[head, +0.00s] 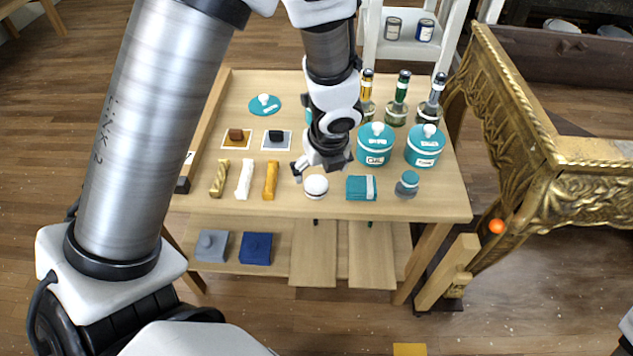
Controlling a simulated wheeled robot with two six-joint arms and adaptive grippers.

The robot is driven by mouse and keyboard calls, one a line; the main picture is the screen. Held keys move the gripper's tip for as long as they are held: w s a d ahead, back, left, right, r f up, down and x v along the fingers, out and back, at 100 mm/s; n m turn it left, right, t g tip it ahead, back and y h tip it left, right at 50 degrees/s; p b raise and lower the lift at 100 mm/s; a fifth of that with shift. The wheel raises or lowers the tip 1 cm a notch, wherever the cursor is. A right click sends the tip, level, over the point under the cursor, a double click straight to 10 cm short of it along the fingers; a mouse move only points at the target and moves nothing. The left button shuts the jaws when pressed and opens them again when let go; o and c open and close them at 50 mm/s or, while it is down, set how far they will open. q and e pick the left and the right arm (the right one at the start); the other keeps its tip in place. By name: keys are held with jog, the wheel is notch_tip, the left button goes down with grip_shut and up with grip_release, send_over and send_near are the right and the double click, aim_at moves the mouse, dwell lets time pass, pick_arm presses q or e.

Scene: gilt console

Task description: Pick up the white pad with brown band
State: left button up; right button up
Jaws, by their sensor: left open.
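The white pad with brown band (316,187) is a small round white piece with a dark brownish band. It sits near the front edge of the wooden table (420,207), left of a folded teal cloth (361,188). My left gripper (318,172) is open, pointing down just above and behind the pad in the head view. I cannot tell whether its fingers touch the pad. The gripper and arm hide part of the table behind it. My right gripper is not in view.
Teal pots (375,146) and bottles (399,100) stand at the right rear. A teal-and-grey jar (407,184) is right of the cloth. Gold and white twisted bars (245,180) lie left. A gilt console (545,165) stands close on the right.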

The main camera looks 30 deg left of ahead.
aim_at(316, 182)
pick_arm(q)
jog(key=b+x, duration=0.5)
jog(key=x, duration=0.2)
jog(key=shift+a+f, duration=0.1)
jog(key=shift+f, duration=0.1)
jog(key=shift+r, duration=0.1)
jog(key=c, duration=1)
